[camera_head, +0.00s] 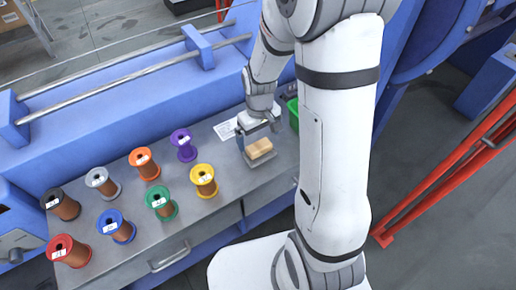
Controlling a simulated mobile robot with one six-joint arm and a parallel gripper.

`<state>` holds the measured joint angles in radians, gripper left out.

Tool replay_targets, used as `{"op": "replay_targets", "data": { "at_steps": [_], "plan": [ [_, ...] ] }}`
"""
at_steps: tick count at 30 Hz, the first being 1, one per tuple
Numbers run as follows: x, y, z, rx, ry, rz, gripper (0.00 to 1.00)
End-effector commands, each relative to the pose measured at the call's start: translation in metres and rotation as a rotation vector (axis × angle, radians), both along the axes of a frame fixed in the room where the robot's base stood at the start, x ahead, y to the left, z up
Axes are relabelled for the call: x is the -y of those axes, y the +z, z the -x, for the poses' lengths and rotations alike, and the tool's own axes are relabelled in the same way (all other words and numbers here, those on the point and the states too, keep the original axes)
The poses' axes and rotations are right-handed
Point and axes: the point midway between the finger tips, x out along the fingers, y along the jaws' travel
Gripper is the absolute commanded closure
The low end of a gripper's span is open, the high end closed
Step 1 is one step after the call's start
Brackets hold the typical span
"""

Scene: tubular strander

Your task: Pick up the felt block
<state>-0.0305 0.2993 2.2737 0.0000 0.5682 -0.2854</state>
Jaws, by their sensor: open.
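The felt block (259,149) is a small tan block lying in a shallow grey tray (272,161) near the right end of the grey bench top. My gripper (258,134) is just behind and above the block, pointing down, with its jaws open. The picture is too small to tell whether a finger touches the block. The block's far side is partly hidden by the gripper.
Several wire spools stand on the bench to the left; the yellow spool (204,180) and purple spool (184,145) are nearest. A white paper (226,130) lies behind the tray. A green bin (293,113) is partly hidden by my arm.

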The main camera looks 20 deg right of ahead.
Motion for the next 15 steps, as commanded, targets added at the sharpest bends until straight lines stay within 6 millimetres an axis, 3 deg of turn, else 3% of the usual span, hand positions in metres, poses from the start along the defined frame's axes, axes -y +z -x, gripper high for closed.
{"op": "replay_targets", "data": {
  "at_steps": [15],
  "plan": [
    [0.001, -0.065, -0.002, -0.004, 0.000, 0.000, 0.00]
  ]
}}
